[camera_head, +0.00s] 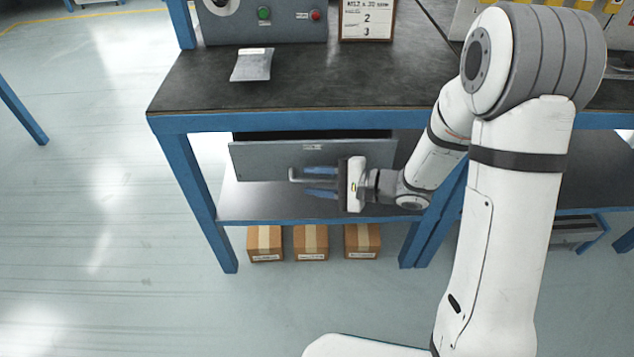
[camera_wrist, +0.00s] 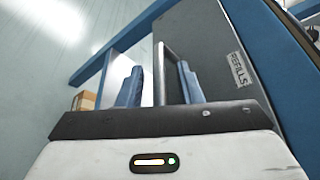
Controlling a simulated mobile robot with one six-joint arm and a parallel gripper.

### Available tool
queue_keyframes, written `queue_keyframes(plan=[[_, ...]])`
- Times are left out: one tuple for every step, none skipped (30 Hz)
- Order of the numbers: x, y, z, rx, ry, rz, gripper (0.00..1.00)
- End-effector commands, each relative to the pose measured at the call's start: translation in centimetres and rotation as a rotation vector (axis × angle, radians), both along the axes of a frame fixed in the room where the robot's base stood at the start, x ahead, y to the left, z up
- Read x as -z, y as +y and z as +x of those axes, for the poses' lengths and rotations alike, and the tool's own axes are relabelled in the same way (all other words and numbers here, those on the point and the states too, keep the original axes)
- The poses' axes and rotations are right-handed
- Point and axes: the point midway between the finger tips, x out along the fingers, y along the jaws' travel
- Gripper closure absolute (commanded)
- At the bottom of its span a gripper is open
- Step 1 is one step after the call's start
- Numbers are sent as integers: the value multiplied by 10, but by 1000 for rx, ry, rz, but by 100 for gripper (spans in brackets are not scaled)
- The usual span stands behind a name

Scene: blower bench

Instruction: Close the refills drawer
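The refills drawer (camera_head: 262,160) has a grey front and hangs under the black-topped bench. It stands partly open, with a dark gap showing behind its top edge. Its label reads REFILLS in the wrist view (camera_wrist: 238,69). A grey bar handle (camera_head: 293,176) sticks out from the front; it also shows in the wrist view (camera_wrist: 162,62). My gripper (camera_head: 308,181) is at the handle, its two blue fingers apart, one on each side of the bar. In the wrist view my gripper (camera_wrist: 162,85) shows space between the fingers and the bar; contact is not clear.
The bench top (camera_head: 330,88) overhangs the drawer, with a blue frame and leg (camera_head: 190,180) at left. A lower shelf (camera_head: 265,203) lies below. Several cardboard boxes (camera_head: 311,240) stand on the floor under it. The floor at left is clear.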

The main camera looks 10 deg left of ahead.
Motion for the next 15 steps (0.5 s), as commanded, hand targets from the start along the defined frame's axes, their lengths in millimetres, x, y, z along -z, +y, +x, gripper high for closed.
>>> queue_keyframes(plan=[[0, 1, 0, 0, -1, 0, 67], [0, 1, 0, 0, 0, 0, 67], [0, 1, 0, 1, 0, -1, 67], [0, 1, 0, 1, 0, -1, 67], [0, 1, 1, 1, 0, 0, 67], [0, 1, 1, 2, 0, 0, 67], [0, 1, 1, 2, 0, 0, 67], [0, 1, 1, 2, -1, 0, 68], [0, 1, 1, 2, -1, 0, 72], [0, 1, 1, 2, -1, 0, 74], [0, 1, 1, 2, -1, 0, 76], [0, 1, 1, 2, -1, 0, 80], [0, 1, 1, 2, -1, 0, 82], [0, 0, 1, 2, -1, 0, 85], [0, 0, 1, 3, -2, -1, 88]])
